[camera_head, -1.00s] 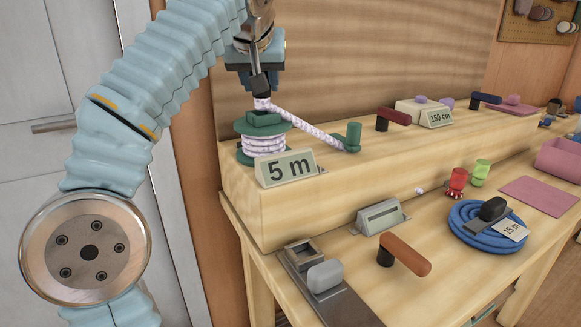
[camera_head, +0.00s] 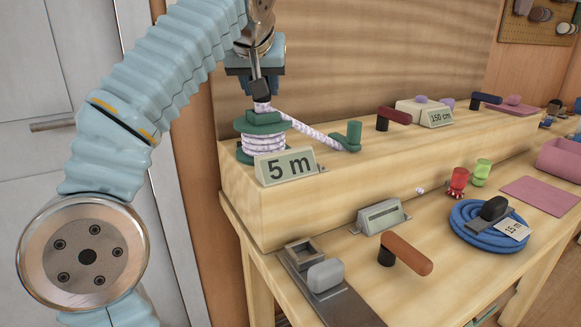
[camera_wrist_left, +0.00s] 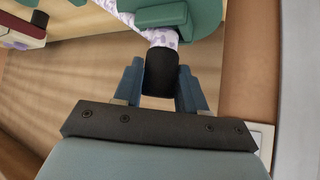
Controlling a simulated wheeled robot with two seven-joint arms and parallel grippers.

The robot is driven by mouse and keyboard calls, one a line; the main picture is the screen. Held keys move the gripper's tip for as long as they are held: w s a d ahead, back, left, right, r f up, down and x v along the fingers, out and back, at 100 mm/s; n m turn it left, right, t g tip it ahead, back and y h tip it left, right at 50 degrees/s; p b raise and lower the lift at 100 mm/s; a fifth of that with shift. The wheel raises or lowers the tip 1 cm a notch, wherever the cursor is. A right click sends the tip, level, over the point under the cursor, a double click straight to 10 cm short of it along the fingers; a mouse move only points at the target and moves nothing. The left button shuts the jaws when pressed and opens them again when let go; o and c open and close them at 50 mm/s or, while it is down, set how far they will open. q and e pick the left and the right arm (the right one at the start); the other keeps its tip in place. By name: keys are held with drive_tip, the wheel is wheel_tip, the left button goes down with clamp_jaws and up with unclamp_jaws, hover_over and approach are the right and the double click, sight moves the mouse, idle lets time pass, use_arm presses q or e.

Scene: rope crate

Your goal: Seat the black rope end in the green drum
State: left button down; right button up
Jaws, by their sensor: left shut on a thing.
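The green drum (camera_head: 247,127) stands at the left end of the raised wooden shelf, wound with white and purple rope (camera_head: 264,144). My left gripper (camera_head: 260,86) is above the drum, pointing down. It is shut on the black rope end (camera_wrist_left: 161,72), which sits between its blue fingers in the left wrist view. The rope runs from the black end to the green top piece of the drum (camera_wrist_left: 162,16). A rope length (camera_head: 315,133) also stretches right to a green post (camera_head: 353,136). Whether the black end touches the drum is unclear. My right gripper is not in view.
A "5 m" sign (camera_head: 286,166) stands in front of the drum. A red-handled lever (camera_head: 394,115) and a "150 cm" sign (camera_head: 437,118) are further right. The lower bench holds an orange-brown handle (camera_head: 407,255), a grey clamp (camera_head: 325,275) and a blue rope coil (camera_head: 470,232).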

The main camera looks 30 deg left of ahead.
use_arm(q)
drive_tip(key=shift+f+b, duration=0.7)
drive_tip(key=shift+f, duration=0.15)
idle(0.5)
drive_tip(key=c, duration=0.6)
unclamp_jaws()
drive_tip(key=shift+o, duration=0.2)
drive_tip(key=p+v, duration=0.2)
drive_tip(key=v, duration=1.1)
drive_tip(key=shift+s+d+r, duration=0.2)
drive_tip(key=shift+s+r, duration=0.05)
